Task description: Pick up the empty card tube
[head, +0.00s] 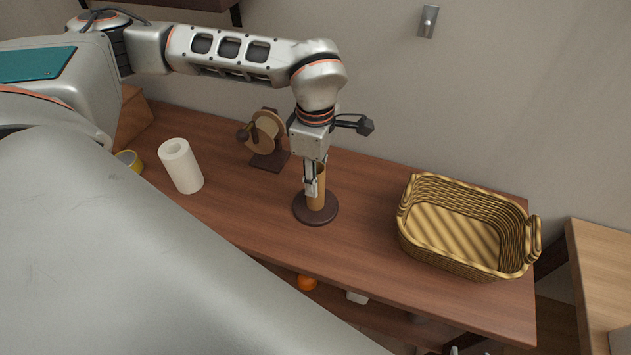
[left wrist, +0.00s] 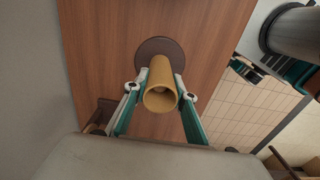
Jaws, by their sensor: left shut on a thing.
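The empty card tube (head: 318,190) is a tan, hollow cylinder. It stands upright over a round dark brown base (head: 328,215) on the wooden counter. In the left wrist view I look into the open end of the tube (left wrist: 161,96), with the dark disc (left wrist: 158,48) behind it. My left gripper (head: 312,188) reaches down from above and is shut on the tube, one finger on each side. Its fingers also show in the left wrist view (left wrist: 157,90). I cannot tell whether the tube touches the base. My right gripper is not in view.
A white paper roll (head: 182,167) stands to the left on the counter (head: 250,215). A wooden reel on a stand (head: 264,135) is behind. An empty wicker basket (head: 465,262) sits at the right. A yellow tape roll (head: 130,160) lies far left. The wall is close behind.

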